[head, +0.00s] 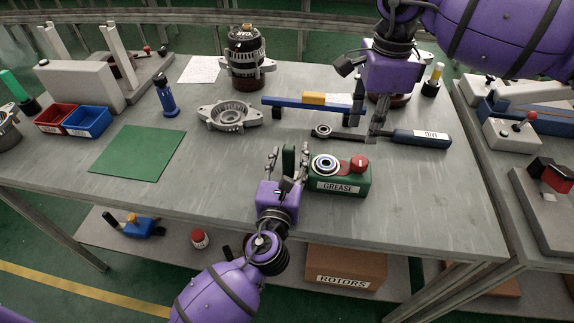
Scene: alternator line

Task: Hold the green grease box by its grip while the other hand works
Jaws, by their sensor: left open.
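The green grease box (338,186), labelled GREASE, stands on the grey table near its front edge. A bearing ring and a red knob sit on top of it. My right gripper (368,122) points down above the table, behind the box, near a dark blue-handled wrench (420,138). Its fingers overlap the things behind them, so I cannot tell whether it holds anything.
A blue bar with a yellow part (312,99) lies behind the box. A metal housing (229,115) and an alternator (246,50) stand left of it. A green mat (138,152), red bin (55,118) and blue bin (88,121) are at the left. The table front centre-left is clear.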

